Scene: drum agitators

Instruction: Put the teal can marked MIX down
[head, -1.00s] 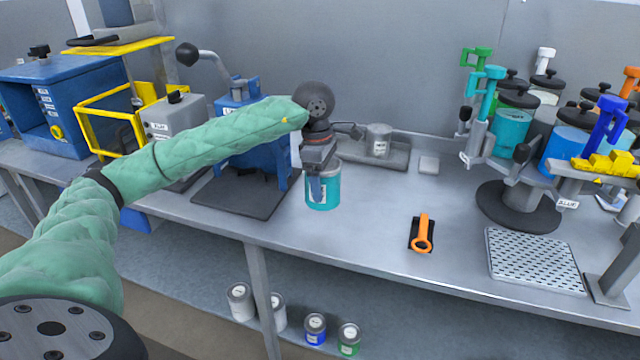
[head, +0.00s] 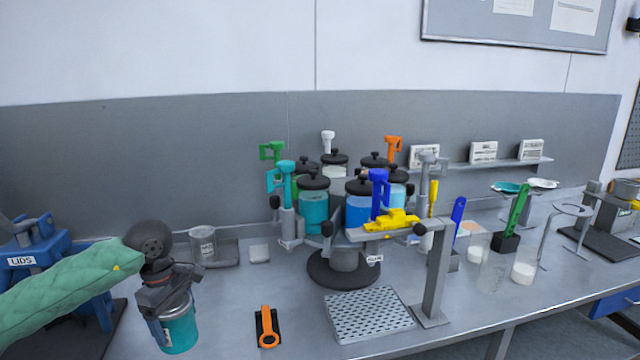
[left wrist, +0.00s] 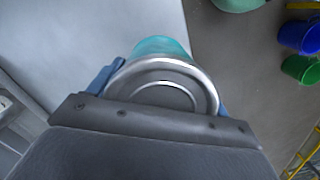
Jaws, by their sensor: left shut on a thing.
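My left gripper (head: 170,308) is shut on a teal can (head: 180,330) near the left of the head view. The can has a silver metal lid and looks roughly upright. In the left wrist view the can's lid (left wrist: 165,88) sits between the blue fingers, with some teal wall showing beyond it. No MIX mark is readable on the side that shows. The can is over the workbench (head: 225,300) near its front; whether it touches the top, I cannot tell. My right gripper is not in view.
A carousel with several coloured canisters (head: 313,210) stands mid-bench. A perforated drip tray (head: 368,315) lies before it. An orange-handled tool (head: 267,328) lies right of the can. A grey scale (head: 212,250) is behind. Bare bench lies between the can and the orange tool.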

